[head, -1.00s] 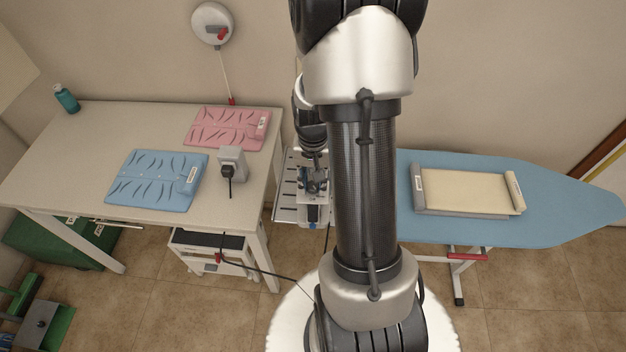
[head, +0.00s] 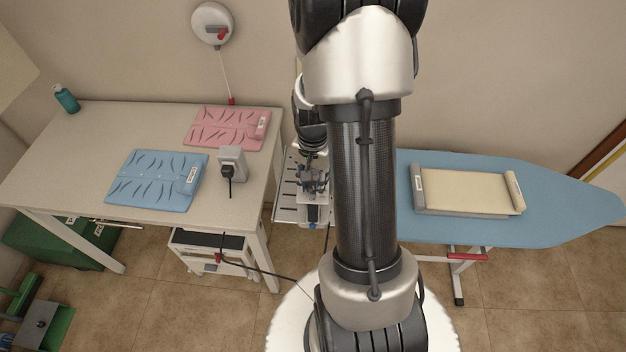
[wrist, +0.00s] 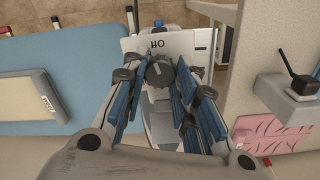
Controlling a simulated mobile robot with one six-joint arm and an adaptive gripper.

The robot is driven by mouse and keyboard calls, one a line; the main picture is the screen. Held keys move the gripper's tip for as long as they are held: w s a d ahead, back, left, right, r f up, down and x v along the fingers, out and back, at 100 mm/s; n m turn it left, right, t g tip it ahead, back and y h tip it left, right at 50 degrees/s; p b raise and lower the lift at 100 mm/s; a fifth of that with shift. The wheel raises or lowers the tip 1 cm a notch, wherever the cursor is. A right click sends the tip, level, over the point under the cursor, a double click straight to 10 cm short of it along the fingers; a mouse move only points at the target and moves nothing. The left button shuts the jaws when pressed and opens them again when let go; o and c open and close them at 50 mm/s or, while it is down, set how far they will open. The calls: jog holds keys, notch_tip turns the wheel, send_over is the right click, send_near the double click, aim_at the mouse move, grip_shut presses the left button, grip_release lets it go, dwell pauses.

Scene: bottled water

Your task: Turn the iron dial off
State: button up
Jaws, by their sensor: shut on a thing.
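The dial (wrist: 160,71) is a dark, ridged round knob in the wrist view. It lies between the blue-padded fingers of my gripper (wrist: 157,86), which is shut on it. A pale panel (wrist: 184,42) beyond the dial carries the word OFF, upside down in this view. Part of the pale iron body (wrist: 158,122) shows between the fingers; the rest is hidden. In the head view my gripper (head: 313,181) is over the iron (head: 314,214), between the table and the ironing board, partly hidden by my arm. The dial's pointer mark cannot be made out.
A metal shelf (head: 287,205) surrounds the iron.

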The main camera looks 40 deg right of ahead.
aim_at(312, 186)
jog(key=o, duration=1.1)
notch_tip(312, 186, up, 12)
jog(key=shift+r, duration=0.1)
dwell(0.4)
jog(key=s+a+r+n+t+b, duration=0.1)
jog(key=a+r+n, duration=0.2)
jog(key=a, duration=0.3)
jog(key=s+a+r+n+t+b, duration=0.1)
jog(key=a+r+n+b, duration=0.15)
jog(key=a, duration=0.25)
jog(key=s+a+n+t, duration=0.1)
jog(key=s+a+n, duration=0.1)
jog(key=a, duration=0.1)
jog(key=s+a+r+n+b, duration=0.1)
jog(key=s+a+n, duration=0.2)
jog(key=a, duration=0.1)
jog(key=s+a+n+t+b, duration=0.1)
jog(key=s+a+n, duration=0.2)
jog(key=shift+a+r+t, duration=0.15)
jog(key=shift+a+t, duration=0.05)
jog(key=shift+t, duration=0.1)
